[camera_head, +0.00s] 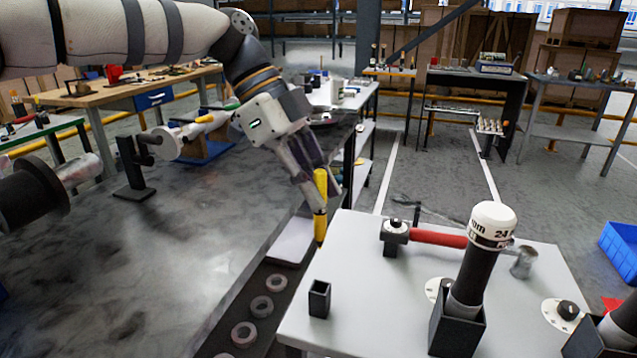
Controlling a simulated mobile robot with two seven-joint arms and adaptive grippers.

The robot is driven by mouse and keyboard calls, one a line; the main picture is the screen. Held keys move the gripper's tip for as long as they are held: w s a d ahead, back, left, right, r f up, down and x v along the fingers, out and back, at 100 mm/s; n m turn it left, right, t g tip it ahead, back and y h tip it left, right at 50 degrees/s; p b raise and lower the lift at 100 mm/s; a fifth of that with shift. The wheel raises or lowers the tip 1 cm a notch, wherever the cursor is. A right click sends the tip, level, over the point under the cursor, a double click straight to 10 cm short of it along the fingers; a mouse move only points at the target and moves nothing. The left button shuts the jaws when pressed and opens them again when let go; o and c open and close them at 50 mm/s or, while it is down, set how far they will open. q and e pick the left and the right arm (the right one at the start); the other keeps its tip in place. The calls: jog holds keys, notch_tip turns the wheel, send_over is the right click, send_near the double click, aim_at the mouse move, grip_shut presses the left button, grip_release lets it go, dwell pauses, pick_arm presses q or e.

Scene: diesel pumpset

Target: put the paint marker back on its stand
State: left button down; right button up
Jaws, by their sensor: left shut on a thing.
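The paint marker (320,190) is a yellow stick with a duller, brownish-yellow lower part. It hangs almost upright in the middle of the camera_head view. My left gripper (317,202) comes down from the upper left and is shut on the marker. The marker's lower end is near the far left corner of the white table. A small black square open-topped holder (319,299), which looks like the stand, is on that table, below the marker in the picture. It looks empty. My right gripper is not in view.
The white table (385,310) also bears a red-handled tool (438,238) and a tall black tool with a white cap (490,228) in a black holder. A dark bench (150,265) is at left. Several rings (262,306) lie between them. A blue bin (620,252) is at far right.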

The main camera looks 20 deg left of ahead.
pick_arm(q)
notch_tip(320, 180, down, 12)
jog(key=shift+f+b, duration=0.25)
jog(key=shift+b, duration=0.1)
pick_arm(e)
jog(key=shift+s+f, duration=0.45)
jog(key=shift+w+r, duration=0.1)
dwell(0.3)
pick_arm(q)
jog(key=shift+f, duration=0.95)
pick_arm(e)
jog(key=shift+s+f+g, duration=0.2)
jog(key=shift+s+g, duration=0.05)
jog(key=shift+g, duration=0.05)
pick_arm(q)
jog(key=c, duration=1.5)
grip_release()
jog(key=v, duration=1.2)
